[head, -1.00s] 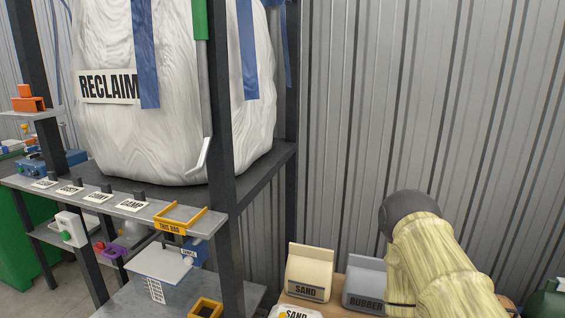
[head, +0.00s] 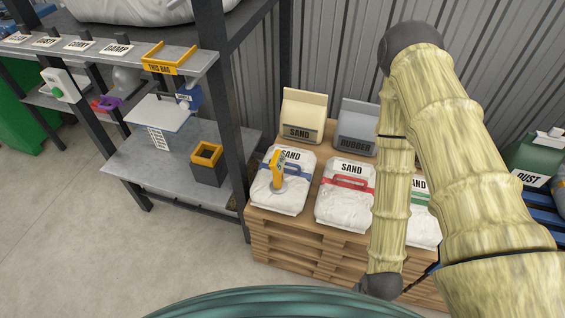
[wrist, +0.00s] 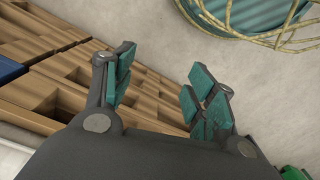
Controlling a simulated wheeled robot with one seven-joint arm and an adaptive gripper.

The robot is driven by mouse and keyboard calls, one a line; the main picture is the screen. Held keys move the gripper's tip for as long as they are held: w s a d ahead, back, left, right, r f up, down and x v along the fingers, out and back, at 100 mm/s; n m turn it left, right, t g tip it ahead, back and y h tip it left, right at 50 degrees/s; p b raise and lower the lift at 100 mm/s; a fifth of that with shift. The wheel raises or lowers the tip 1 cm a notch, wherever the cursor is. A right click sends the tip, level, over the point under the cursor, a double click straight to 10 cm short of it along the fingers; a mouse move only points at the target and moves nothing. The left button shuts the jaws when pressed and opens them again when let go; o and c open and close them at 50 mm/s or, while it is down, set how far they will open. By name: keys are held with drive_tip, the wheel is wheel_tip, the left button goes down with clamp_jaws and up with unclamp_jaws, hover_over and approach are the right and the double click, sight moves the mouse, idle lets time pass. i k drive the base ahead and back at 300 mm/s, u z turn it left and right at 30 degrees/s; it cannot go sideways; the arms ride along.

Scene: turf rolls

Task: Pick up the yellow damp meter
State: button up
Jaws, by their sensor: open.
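The yellow damp meter (head: 278,168) stands roughly upright, slightly tilted, on the left white sand bag (head: 291,199) with the blue handle. Its lower end is greyish and rests on the bag top. My gripper (wrist: 158,80) is open in the wrist view, its teal-padded fingers spread and nothing between them. Below it are pallet wood and bare floor; the meter is not in the wrist view. In the head view my arm hangs to the right of the meter, over the right-hand bags, and the gripper fingers cannot be made out.
The bags lie on a wooden pallet (head: 301,245). Beside the meter's bag is a red-handled sand bag (head: 345,205); a green-handled one is partly behind my arm. Sand (head: 303,117) and rubber (head: 357,127) packs stand behind. A shelf rack (head: 226,100) stands close on the left.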

sight(278, 186)
drive_tip(key=k, duration=1.15)
drive_tip(key=z, duration=0.8)
drive_tip(key=i, duration=0.9)
drive_tip(key=u, duration=0.5)
drive_tip(key=i, duration=0.65)
drive_tip(key=u, duration=0.7)
